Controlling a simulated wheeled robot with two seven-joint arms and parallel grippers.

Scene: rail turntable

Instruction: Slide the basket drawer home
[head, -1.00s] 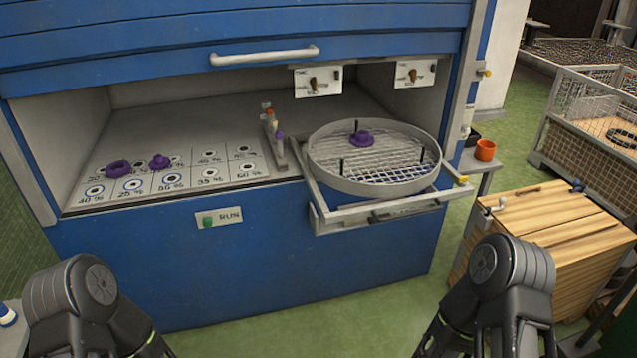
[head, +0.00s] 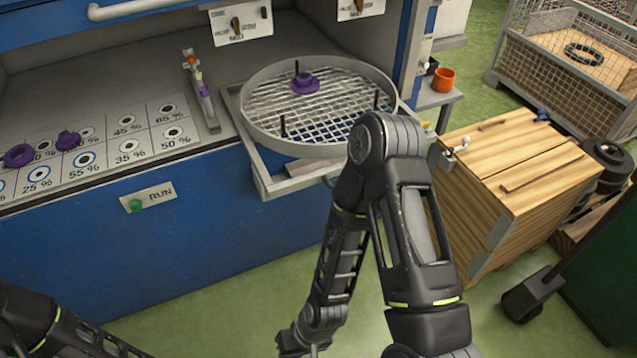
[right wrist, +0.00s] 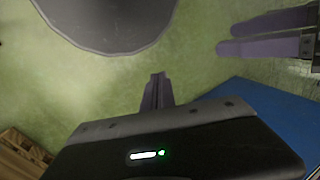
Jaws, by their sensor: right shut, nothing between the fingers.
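The basket drawer (head: 262,178) stands pulled out of the blue cabinet. Its round wire basket (head: 262,132) holds a purple knobbed piece (head: 304,84) and upright black pins. My right gripper (right wrist: 157,90) is shut and empty in the right wrist view, over green floor. In the head view its arm reaches down to the bottom edge, below and in front of the drawer.
A wooden crate (head: 515,175) with clamps stands right of the drawer. An orange cup (head: 443,80) sits on a side shelf (head: 440,98). A green RUN button (head: 136,205) is on the cabinet front. Green floor (head: 240,275) lies open before the cabinet.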

